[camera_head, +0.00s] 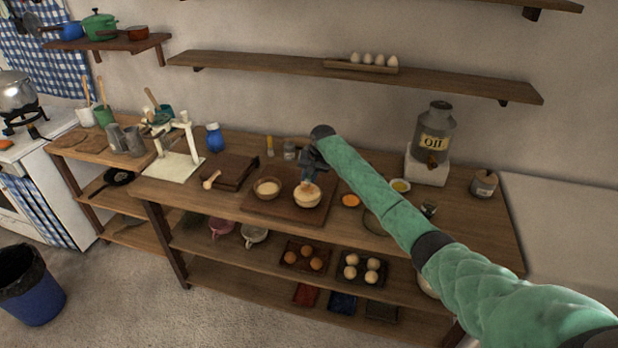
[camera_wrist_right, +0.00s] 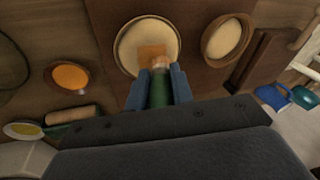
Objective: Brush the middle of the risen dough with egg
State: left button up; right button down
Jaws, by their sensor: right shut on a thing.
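My right gripper (camera_head: 310,180) is over the round pale dough (camera_head: 306,199) on the wooden board. In the wrist view my right gripper (camera_wrist_right: 158,82) is shut on a brush (camera_wrist_right: 158,98) with a green handle. A small dish of orange liquid (camera_head: 350,201), perhaps the egg, stands right of the board and also shows in the wrist view (camera_wrist_right: 69,77). My left gripper is not in view.
A second bowl with pale contents (camera_head: 267,188) stands left of the dough. A dark wooden box (camera_head: 230,170) lies left. A shelf (camera_head: 450,86) with eggs hangs above.

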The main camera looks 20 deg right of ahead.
notch_tip(320, 180, up, 3)
jog(key=shift+r+p, duration=0.2)
jog(key=shift+p, duration=1)
jog(key=shift+r, duration=0.75)
jog(key=shift+r, duration=0.15)
jog(key=shift+r, duration=1.4)
